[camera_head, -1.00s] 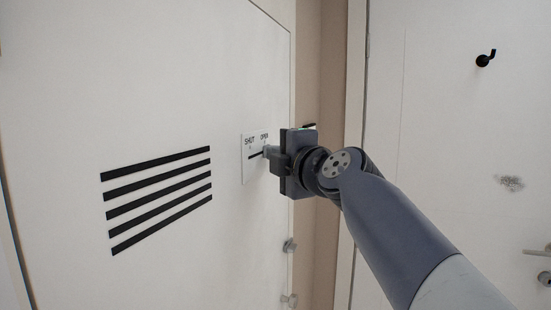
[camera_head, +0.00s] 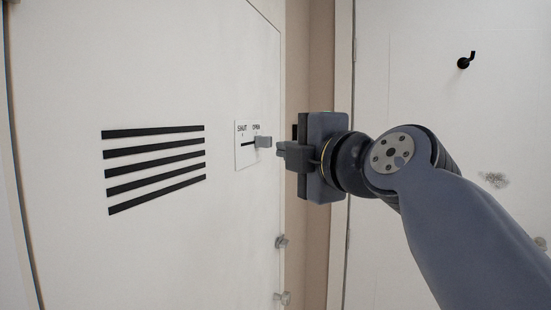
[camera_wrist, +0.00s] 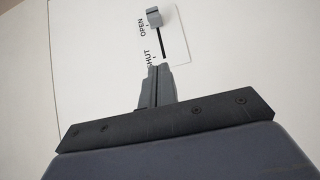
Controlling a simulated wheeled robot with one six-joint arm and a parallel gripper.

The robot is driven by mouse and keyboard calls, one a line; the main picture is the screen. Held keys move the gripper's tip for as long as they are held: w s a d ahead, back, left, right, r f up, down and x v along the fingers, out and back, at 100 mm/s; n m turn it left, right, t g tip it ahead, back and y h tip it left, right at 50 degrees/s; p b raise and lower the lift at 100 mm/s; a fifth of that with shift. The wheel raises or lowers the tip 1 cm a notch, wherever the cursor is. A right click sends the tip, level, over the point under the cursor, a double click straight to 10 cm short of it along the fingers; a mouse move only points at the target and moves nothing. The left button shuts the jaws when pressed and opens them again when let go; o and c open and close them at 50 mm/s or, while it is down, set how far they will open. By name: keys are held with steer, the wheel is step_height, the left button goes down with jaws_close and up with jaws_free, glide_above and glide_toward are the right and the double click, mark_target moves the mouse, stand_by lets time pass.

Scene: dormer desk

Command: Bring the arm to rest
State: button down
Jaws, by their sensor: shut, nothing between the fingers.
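My gripper (camera_head: 281,149) is shut and empty, held in front of the white panel at the right of the vent slots. A small label plate (camera_head: 245,155) marked SHUT and OPEN carries a grey slider knob (camera_head: 263,141) in a dark slot. The knob sits at the OPEN end. In the head view a small gap shows between the fingertips and the knob. In the wrist view the shut fingers (camera_wrist: 158,72) point at the plate near the SHUT lettering, and the knob (camera_wrist: 154,17) stands apart from them at the far end of the slot.
Black vent slots (camera_head: 155,165) lie left of the plate. Small metal fittings (camera_head: 281,241) stick out at the panel's lower right edge. A white door (camera_head: 430,90) with a black hook (camera_head: 466,61) is at the right. Open space lies between my arm and that door.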

steer(key=shift+s+d, duration=0.1)
steer(key=shift+s, duration=0.25)
steer(key=shift+w, duration=0.15)
